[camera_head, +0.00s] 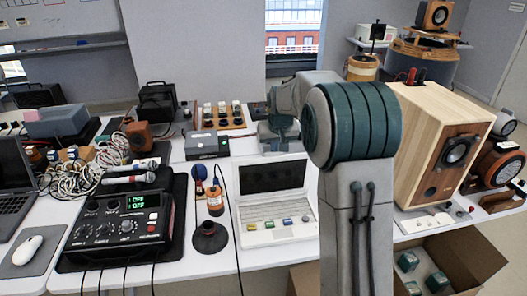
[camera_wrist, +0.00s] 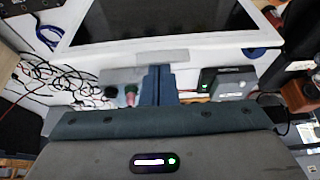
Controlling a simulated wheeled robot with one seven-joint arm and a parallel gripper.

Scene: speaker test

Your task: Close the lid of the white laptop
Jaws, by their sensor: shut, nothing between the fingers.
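The white laptop (camera_head: 277,238) stands open on the white table, its dark screen (camera_head: 273,177) raised and tilted back. Several coloured blocks lie on its keyboard half. In the wrist view, a dark panel in a white frame (camera_wrist: 150,39), which looks like the laptop's lid, fills the top. My gripper (camera_wrist: 158,72) is shut and empty, its fingers pointing toward that panel's near edge. Whether they touch it cannot be told. In the head view, my arm reaches in from the right and its end is behind the lid; the fingertips cannot be made out.
A black mixer (camera_head: 118,229) and an orange-and-black stand (camera_head: 210,240) are left of the laptop. A wooden speaker (camera_head: 430,150) stands to the right. Behind are a grey box (camera_head: 207,146) and a wooden tray of knobs (camera_head: 230,121). Tangled cables (camera_wrist: 60,85) lie left in the wrist view.

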